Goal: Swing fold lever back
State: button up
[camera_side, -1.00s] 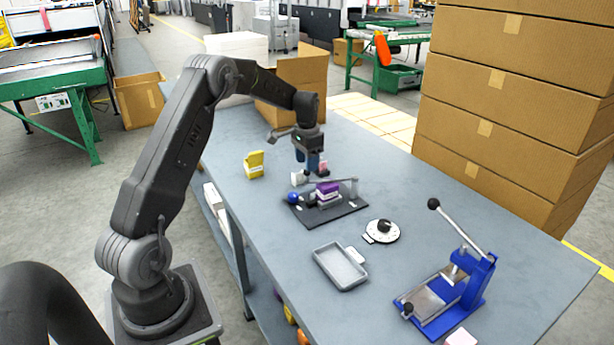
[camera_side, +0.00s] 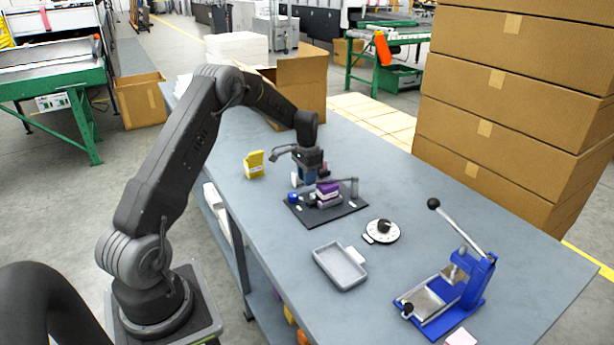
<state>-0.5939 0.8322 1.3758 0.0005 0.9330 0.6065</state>
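The folder gluer is a dark base plate (camera_side: 340,212) on the table with a purple and white carton (camera_side: 327,194) on it. A thin grey lever (camera_side: 338,182) runs from a short post (camera_side: 354,188) at the right of the plate towards my gripper, above the carton. A blue knob (camera_side: 292,198) sits at the plate's left edge. My gripper (camera_side: 306,182) points down at the plate's back left, close to the lever's left end. Its fingers are small and partly hidden, so I cannot tell whether they are open or touch the lever.
A yellow carton (camera_side: 254,164) stands left of my gripper. A grey tray (camera_side: 341,267), a white dial (camera_side: 382,231) and a blue press with a raised handle (camera_side: 455,285) are nearer the front. Stacked brown boxes (camera_side: 515,110) rise behind the table's right side.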

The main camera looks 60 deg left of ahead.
grip_shut()
jog(key=shift+s+d+n, duration=0.15)
jog(key=shift+d+n, duration=0.25)
jog(key=shift+d, duration=0.1)
jog(key=shift+s+d+n, duration=0.15)
jog(key=shift+d+n, duration=0.25)
jog(key=shift+d, duration=0.1)
jog(key=w+d+n, duration=0.2)
jog(key=d+n, duration=0.8)
jog(key=d, duration=0.2)
jog(key=shift+w+d, duration=0.15)
jog(key=shift+w, duration=0.05)
jog(key=o, duration=0.5)
grip_release()
jog(key=shift+r, duration=0.1)
notch_tip(320, 180, up, 14)
jog(key=shift+f, duration=0.15)
